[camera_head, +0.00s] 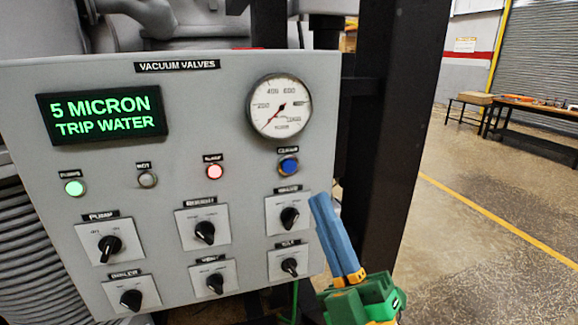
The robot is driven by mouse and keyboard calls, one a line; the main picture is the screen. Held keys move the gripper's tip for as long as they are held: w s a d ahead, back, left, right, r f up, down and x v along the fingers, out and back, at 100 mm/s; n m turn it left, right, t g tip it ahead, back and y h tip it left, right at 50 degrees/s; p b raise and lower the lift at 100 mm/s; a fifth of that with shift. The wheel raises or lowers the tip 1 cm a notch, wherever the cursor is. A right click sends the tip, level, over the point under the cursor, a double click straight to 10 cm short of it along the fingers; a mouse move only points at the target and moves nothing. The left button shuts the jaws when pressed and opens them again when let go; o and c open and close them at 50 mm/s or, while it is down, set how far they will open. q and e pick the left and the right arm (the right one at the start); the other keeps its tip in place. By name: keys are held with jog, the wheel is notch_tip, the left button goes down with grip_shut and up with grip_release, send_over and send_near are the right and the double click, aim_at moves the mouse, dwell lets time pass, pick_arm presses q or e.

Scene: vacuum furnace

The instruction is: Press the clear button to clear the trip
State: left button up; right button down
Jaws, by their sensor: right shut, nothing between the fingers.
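The grey control panel (180,85) marked VACUUM VALVES fills the left of the head view. Its display (104,115) reads "5 MICRON TRIP WATER" in green. A blue round button (288,166) sits at the panel's upper right under a small label that looks like CLEAR. A red lamp (214,172) is lit to its left. My right gripper (321,203) has blue fingers on a green and yellow body. My left gripper is out of view.
A green lamp (74,187) is lit and another lamp (148,179) looks unlit. Several black knobs, including the one at right (289,217), stick out below. A dial gauge (279,105) sits above the button. A black post (389,120) stands behind my right gripper.

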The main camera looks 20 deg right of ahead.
aim_at(289, 166)
jog(key=shift+w+a+b, duration=0.15)
jog(key=shift+w+b, duration=0.3)
jog(key=shift+w, duration=4)
jog(key=shift+w, duration=0.4)
jog(key=shift+w, duration=0.35)
jog(key=shift+s, duration=0.75)
jog(key=shift+s, duration=0.15)
